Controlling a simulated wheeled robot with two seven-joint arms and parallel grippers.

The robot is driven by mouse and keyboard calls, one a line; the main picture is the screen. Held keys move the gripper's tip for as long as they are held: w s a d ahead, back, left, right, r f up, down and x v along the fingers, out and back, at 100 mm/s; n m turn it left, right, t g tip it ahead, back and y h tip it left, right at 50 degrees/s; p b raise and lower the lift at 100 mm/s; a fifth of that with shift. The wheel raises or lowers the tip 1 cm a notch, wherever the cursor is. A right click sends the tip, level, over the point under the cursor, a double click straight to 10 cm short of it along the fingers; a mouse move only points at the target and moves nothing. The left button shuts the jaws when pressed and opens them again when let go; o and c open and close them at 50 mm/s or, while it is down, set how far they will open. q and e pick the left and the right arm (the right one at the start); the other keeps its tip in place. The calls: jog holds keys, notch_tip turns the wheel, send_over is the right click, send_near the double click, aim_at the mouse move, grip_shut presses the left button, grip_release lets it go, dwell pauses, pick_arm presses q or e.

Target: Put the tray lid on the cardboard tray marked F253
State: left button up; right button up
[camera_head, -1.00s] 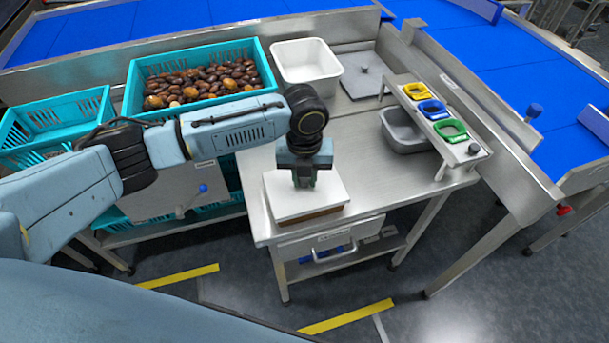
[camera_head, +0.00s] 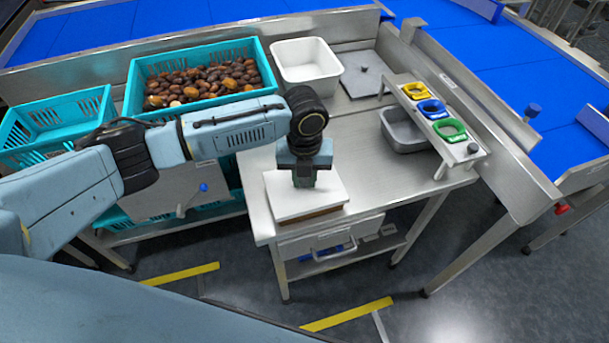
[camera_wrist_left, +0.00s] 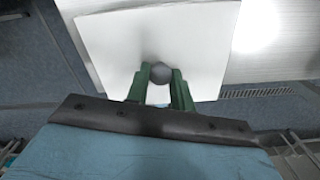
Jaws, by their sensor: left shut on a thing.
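The white tray lid (camera_head: 320,198) lies over the brown cardboard tray (camera_head: 318,215) near the front left corner of the steel table. The lid looks flat and roughly lined up with the tray; whether it is fully seated cannot be told. No F253 mark is readable. My left gripper (camera_head: 304,182) points down at the lid's middle. In the left wrist view its green fingers (camera_wrist_left: 160,88) are shut on the lid's dark round knob (camera_wrist_left: 160,72), and the white lid (camera_wrist_left: 110,45) fills the upper part. My right gripper is not in view.
A teal crate of dates (camera_head: 130,88) and an emptier teal crate (camera_head: 50,105) stand at left. A white bin (camera_head: 305,75), a grey tub (camera_head: 400,140) and a rack with coloured rings (camera_head: 415,85) are farther back. The table's middle (camera_head: 360,150) is clear.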

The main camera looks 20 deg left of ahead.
pick_arm(q)
jog(key=shift+f, duration=0.65)
dwell(0.3)
jog(key=o, duration=1)
jog(key=shift+o, duration=0.4)
jog(key=o, duration=0.4)
jog(key=shift+c, duration=0.2)
